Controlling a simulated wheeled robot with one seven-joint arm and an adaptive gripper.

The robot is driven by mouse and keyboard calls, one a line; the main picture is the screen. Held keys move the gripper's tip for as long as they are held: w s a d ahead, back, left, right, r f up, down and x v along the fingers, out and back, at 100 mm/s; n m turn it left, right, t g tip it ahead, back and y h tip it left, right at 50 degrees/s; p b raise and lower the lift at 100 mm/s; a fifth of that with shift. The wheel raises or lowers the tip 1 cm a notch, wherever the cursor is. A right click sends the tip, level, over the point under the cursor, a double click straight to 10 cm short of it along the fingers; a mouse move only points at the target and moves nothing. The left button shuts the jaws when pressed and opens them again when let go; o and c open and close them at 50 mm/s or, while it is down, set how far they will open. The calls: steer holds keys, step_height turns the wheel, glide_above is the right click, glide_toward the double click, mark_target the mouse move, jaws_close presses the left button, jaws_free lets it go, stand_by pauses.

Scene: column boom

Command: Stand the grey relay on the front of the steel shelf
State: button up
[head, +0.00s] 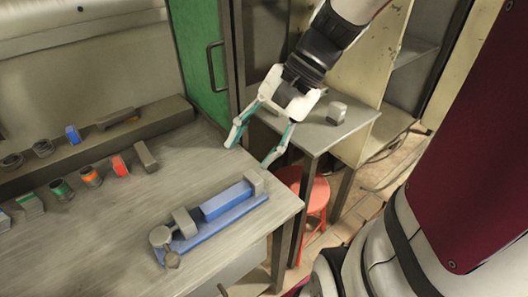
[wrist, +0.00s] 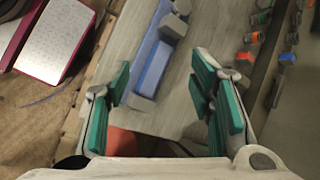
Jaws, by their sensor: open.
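A grey upright block (head: 145,157), which looks like the grey relay, stands on the workbench at the right end of a row of coloured parts. It also shows in the wrist view (wrist: 232,74), beside my right-hand finger. My gripper (head: 252,146) is open and empty, above the bench's right end, apart from the block and to its right. A second grey block (head: 337,113) sits on a small grey-topped stand (head: 312,135) beyond the bench. I cannot tell for certain which surface is the steel shelf; a long dark raised ledge (head: 160,122) runs along the bench's back.
A blue vise-like fixture (head: 230,202) with grey ends lies on the bench front. Red (head: 120,166), orange (head: 91,177) and green (head: 61,189) parts stand in the row. A red stool (head: 312,190) is under the stand. The bench between row and fixture is clear.

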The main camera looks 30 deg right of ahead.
steer(key=s+a+r+n+t+h, duration=0.2)
steer(key=s+n+h, duration=0.4)
steer(key=n, duration=0.5)
steer(key=shift+s+r+t+h, duration=0.3)
steer(key=shift+s+r+t, duration=0.1)
steer(key=shift+s+r, duration=0.45)
steer(key=shift+a, duration=0.1)
steer(key=c, duration=0.4)
steer(key=shift+s, duration=0.1)
